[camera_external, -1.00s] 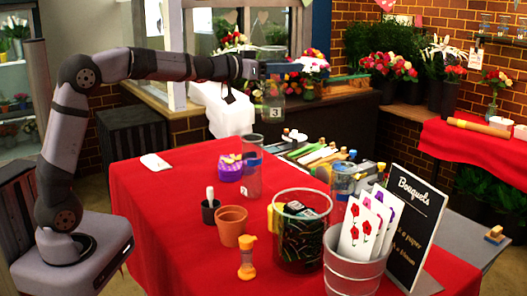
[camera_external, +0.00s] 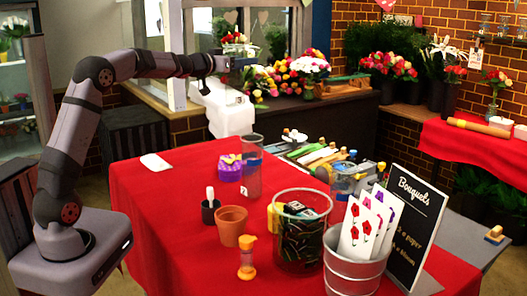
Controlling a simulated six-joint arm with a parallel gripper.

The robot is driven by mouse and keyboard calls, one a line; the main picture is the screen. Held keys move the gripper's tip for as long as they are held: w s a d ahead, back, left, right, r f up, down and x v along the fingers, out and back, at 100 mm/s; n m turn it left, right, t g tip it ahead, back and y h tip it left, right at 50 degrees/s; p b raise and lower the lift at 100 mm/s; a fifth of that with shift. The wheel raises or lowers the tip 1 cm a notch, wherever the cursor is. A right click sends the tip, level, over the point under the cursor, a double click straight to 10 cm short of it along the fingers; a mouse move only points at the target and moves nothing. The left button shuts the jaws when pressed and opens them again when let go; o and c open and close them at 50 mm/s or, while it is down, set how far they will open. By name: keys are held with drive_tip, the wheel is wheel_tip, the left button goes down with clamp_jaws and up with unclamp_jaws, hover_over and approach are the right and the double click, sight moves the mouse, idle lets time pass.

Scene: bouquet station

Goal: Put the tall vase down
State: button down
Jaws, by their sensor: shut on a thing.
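My gripper (camera_external: 238,64) is raised at the back left, beyond the table's far edge. It is shut on a clear glass vase, the tall vase (camera_external: 238,92), which hangs below the jaws, well above the floor. The glass is hard to make out against the white shape behind it. Another tall clear glass cylinder (camera_external: 252,168) with a small label stands upright on the red-covered table (camera_external: 170,205), apart from my gripper.
The table's left part is mostly clear.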

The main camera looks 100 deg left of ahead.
drive_tip(key=s+a+n+g, duration=0.1)
drive_tip(key=s+a, duration=0.3)
drive_tip(key=s, duration=0.2)
wheel_tip(320, 180, down, 21)
drive_tip(key=y+p, duration=0.1)
drive_tip(key=p, duration=0.2)
drive_tip(key=shift+d+f+g, duration=0.15)
drive_tip(key=shift+d+g, duration=0.05)
drive_tip(key=shift+g, duration=0.1)
idle(1.1)
drive_tip(key=shift+f, duration=0.2)
drive_tip(key=c, duration=0.8)
unclamp_jaws()
drive_tip(key=shift+f, duration=0.1)
drive_tip(key=shift+r+b+v, duration=0.2)
drive_tip(key=shift+b+v, duration=1.85)
drive_tip(key=shift+v, duration=4)
